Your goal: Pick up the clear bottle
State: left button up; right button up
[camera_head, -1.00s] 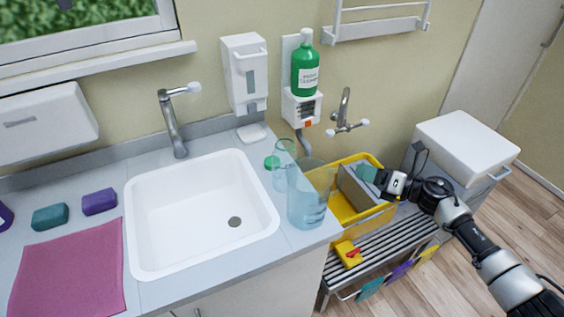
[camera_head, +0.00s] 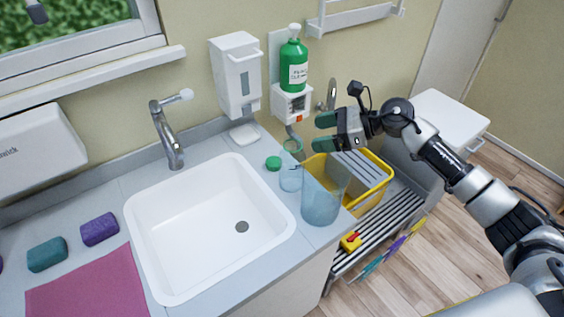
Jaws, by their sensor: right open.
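A larger clear bluish container (camera_head: 321,206) stands in front and to the right of the bottle, near the counter's edge. My right gripper (camera_head: 323,133) is open and empty, with dark green fingertips pointing left. It shows up and to the right of the bottle, apart from it. My left gripper is not in view.
The white sink (camera_head: 160,228) lies left of the bottle. A yellow crate (camera_head: 374,198) stands on a slatted rack (camera_head: 400,205) below my right gripper. A green pump bottle (camera_head: 294,66) and a white dispenser (camera_head: 236,75) are on the wall behind.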

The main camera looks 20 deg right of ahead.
aim_at(286, 141)
jog(key=p+x, duration=0.3)
jog(key=x, duration=0.3)
jog(key=shift+a+f+p, duration=0.15)
jog(key=shift+a+p, duration=0.15)
jog(key=shift+w+a+f, duration=0.2)
jog(key=shift+a+f, duration=0.2)
jog(key=c, duration=1.1)
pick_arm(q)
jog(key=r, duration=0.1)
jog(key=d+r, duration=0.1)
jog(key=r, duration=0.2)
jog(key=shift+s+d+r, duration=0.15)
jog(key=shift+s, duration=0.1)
pick_arm(e)
jog(key=shift+c, duration=0.6)
jog(key=shift+r, duration=0.15)
